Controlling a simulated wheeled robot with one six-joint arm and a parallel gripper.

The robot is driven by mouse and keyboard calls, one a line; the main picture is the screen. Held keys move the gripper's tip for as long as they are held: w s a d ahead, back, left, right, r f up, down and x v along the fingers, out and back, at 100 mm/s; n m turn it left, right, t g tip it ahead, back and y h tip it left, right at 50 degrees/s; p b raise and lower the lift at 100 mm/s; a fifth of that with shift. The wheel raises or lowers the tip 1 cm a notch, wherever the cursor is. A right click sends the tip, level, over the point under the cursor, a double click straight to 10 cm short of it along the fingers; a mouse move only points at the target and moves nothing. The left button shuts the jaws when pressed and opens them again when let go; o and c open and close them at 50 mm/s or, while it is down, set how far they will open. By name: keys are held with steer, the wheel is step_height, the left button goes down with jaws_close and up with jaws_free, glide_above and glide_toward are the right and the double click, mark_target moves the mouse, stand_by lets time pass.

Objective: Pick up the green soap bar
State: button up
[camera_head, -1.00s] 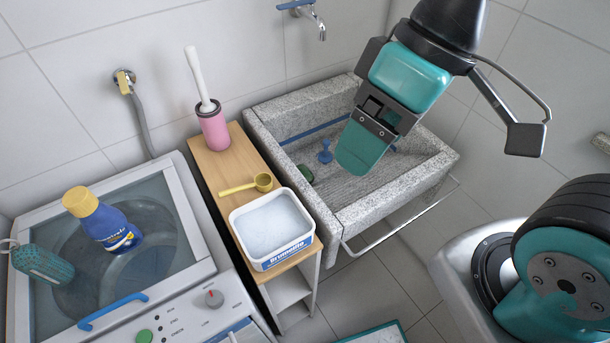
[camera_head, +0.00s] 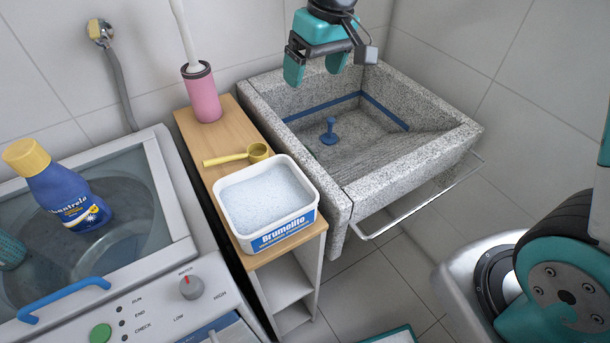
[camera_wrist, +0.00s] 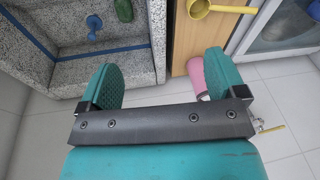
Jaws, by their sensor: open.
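The green soap bar (camera_wrist: 124,10) shows in the wrist view at the top edge, inside the stone sink against the wall on the wooden shelf's side. In the head view the sink's left wall hides nearly all of it. My gripper (camera_head: 315,66) is open and empty above the back of the stone sink (camera_head: 405,165), fingers pointing down. In the wrist view the two teal fingers (camera_wrist: 158,78) stand wide apart, and the soap lies beyond them, not between them.
A blue plug (camera_head: 329,130) stands in the sink. Left of the sink, a narrow wooden shelf (camera_head: 228,170) holds a pink brush holder (camera_head: 203,97), a yellow scoop (camera_head: 240,156) and a white powder tub (camera_head: 268,205). A blue bottle (camera_head: 65,190) stands on the washing machine (camera_head: 175,275).

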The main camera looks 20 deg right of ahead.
steer(key=shift+m+t+h, duration=0.3)
steer(key=shift+m+h, duration=0.5)
steer(key=w+d+f+b, duration=0.1)
steer(key=w+f, duration=0.4)
steer(key=f, duration=0.5)
steer(key=w+d+f+b, duration=0.1)
steer(key=w+f+b, duration=0.2)
steer(key=f, duration=0.8)
steer(key=w+d+f+b, duration=0.1)
steer(key=w+f+b, duration=0.2)
steer(key=w+f, duration=0.4)
step_height(320, 180, down, 4)
steer(key=shift+r, duration=0.1)
steer(key=f, duration=0.5)
steer(key=shift+w+a+f, duration=0.2)
steer(key=shift+w+f, duration=0.1)
steer(key=shift+f, duration=0.05)
steer(key=c, duration=1)
